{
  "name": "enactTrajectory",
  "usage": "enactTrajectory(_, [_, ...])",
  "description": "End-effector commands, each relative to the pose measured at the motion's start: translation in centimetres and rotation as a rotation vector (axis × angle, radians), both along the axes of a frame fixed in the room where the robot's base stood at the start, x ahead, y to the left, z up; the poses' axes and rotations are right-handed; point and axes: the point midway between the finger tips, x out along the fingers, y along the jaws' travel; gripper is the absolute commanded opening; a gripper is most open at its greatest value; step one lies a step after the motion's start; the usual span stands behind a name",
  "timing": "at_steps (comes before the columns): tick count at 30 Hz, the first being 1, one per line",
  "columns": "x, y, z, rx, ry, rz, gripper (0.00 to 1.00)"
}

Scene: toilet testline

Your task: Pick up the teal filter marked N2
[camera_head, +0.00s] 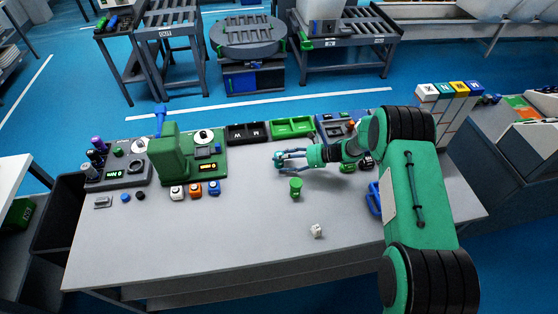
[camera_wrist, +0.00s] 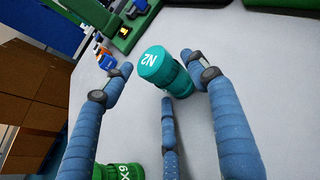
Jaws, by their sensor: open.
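The teal filter marked N2 (camera_wrist: 165,72) stands on the grey table in the wrist view, its marked lid facing me. My gripper (camera_wrist: 158,68) is open, with blue fingers on the left and right of the filter and a third finger below it. A gap shows between the side fingers and the filter, and nothing is held. In the head view my gripper (camera_head: 281,159) is low over the middle of the table. I cannot make out the teal filter clearly there.
A green marked container (camera_wrist: 118,171) is at the wrist view's bottom edge. In the head view a green cylinder (camera_head: 295,187) stands near my gripper. A small white object (camera_head: 316,231) lies in front; the front left is clear.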

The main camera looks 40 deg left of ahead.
Motion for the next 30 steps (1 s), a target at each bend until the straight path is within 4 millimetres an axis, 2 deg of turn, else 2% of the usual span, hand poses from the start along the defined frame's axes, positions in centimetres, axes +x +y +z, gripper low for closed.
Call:
enactTrajectory(10, [0.00,-0.01,0.03,0.000,0.000,0.000,0.57])
enactTrajectory(15, [0.01,-0.01,0.02,0.000,0.000,0.000,0.23])
enactTrajectory(16, [0.01,-0.01,0.02,0.000,0.000,0.000,0.20])
enactTrajectory(25, [0.01,0.00,0.13,0.000,0.000,0.000,0.20])
enactTrajectory(30, [0.04,0.03,0.87,0.001,0.000,0.000,0.20])
